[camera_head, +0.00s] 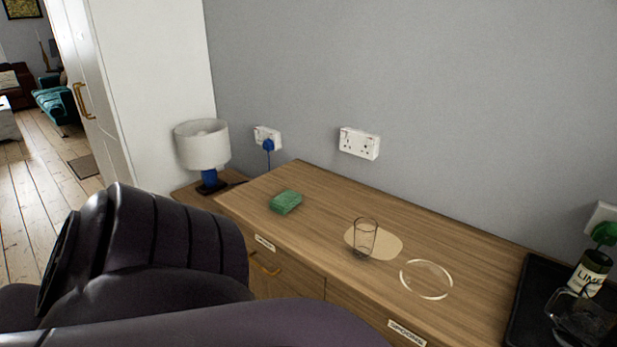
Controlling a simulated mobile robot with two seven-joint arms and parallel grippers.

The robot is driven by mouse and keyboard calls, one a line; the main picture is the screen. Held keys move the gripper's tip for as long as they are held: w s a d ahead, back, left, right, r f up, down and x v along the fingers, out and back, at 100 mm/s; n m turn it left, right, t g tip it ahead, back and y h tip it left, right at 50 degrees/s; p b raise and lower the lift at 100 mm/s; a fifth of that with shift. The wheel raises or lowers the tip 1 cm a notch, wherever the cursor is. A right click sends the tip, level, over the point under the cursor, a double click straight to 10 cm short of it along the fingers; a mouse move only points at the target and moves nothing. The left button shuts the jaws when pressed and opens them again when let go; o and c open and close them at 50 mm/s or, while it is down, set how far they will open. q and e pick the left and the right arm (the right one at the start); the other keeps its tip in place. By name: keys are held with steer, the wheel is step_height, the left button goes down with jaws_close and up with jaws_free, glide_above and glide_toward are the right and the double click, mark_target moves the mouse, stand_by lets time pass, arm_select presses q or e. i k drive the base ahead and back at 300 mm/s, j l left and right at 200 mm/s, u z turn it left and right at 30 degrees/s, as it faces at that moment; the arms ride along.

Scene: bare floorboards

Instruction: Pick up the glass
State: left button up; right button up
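A clear, empty-looking drinking glass (364,238) stands upright on the wooden counter. It stands at the left part of a pale, flat, rounded patch (386,243). A dark, bulky arm part of mine fills the lower left of the head view, in front of the cabinet. Neither gripper's fingers show in this view. Nothing is touching the glass.
A green block (286,202) lies left of the glass, and a pale ring (426,279) lies to its right. A lamp (203,147) stands left.

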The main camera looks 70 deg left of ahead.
mark_target(365, 229)
steer(key=u, duration=1.75)
